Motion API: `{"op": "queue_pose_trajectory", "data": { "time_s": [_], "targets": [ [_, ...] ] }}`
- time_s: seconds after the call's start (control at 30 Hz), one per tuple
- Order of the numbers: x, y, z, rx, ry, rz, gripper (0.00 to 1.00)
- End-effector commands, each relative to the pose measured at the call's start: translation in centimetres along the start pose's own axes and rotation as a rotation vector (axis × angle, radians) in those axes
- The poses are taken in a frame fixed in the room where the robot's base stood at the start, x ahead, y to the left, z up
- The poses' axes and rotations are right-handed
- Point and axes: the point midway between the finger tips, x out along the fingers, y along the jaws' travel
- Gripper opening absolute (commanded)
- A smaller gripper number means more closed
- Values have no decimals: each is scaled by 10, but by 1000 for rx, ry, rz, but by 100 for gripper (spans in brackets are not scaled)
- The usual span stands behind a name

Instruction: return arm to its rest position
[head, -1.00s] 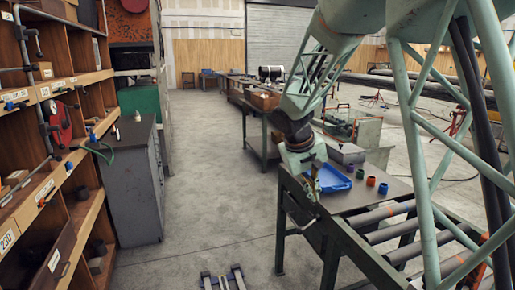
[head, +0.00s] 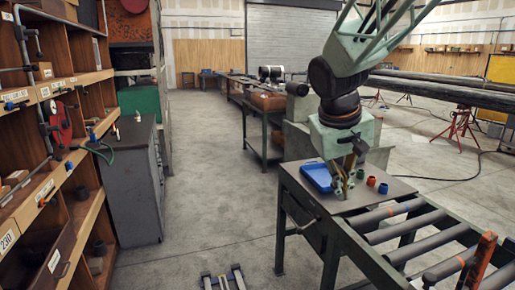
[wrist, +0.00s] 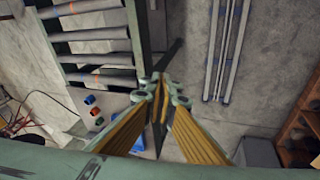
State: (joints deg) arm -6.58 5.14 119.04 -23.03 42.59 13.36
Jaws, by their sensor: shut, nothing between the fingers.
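My gripper (head: 343,190) is in the head view, in front of the workbench's metal top and pointing down. Its yellow fingers also show in the wrist view (wrist: 160,95), where the tips meet with nothing between them. My arm comes down from the top of the head view. In the wrist view the camera looks down past the fingers at the floor and the roller table.
Rollers (head: 412,232) extend toward the front right. Shelves (head: 60,150) line the left.

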Motion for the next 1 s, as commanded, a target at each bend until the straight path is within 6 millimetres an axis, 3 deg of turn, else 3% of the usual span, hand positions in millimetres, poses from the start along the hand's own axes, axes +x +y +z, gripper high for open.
{"op": "queue_pose_trajectory", "data": {
  "time_s": [0.5, 1.0],
  "targets": [
    [-57, 6, 84, 58, 8, -48, 0],
    [-98, 0, 167, 107, 19, -101, 0]
  ]
}}
